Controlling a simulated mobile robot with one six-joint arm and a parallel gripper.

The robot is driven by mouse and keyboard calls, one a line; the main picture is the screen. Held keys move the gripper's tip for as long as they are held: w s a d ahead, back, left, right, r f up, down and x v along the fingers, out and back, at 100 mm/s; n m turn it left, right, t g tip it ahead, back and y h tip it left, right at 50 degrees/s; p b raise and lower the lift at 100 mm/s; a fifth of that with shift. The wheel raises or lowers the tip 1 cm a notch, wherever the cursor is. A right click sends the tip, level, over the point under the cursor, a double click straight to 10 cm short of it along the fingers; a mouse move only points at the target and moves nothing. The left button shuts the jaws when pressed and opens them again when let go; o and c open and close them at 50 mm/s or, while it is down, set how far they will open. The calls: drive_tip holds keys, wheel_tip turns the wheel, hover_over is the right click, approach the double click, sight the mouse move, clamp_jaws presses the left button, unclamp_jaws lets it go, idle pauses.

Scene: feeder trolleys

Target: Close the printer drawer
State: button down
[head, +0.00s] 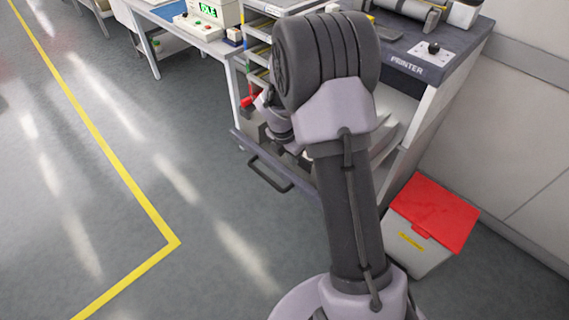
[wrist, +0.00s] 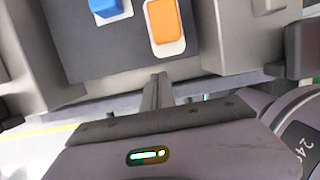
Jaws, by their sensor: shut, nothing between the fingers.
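The printer drawer (head: 303,178) is pulled out from the printer stand below the tabletop marked PRINTER. Its front panel and dark bar handle (head: 270,178) stick out toward the open floor. My arm crosses in front and hides the drawer's right part and most of its inside. My gripper (wrist: 158,90) is shut and empty, pointing away from the wrist camera. In the head view, the end of my arm is low by the drawer, but its fingertips are hidden. A blue piece (wrist: 109,9) and an orange piece (wrist: 165,24) lie beyond the fingers; contact cannot be told.
A white bin with a red lid (head: 437,211) stands on the floor right of the drawer. Tables with equipment (head: 190,20) stand at the back. A red-handled object (head: 249,100) is near the drawer's far end. The floor left of the handle is clear, with a yellow line (head: 130,180).

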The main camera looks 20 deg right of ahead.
drive_tip(key=shift+w+d, duration=0.15)
drive_tip(key=shift+d, duration=0.2)
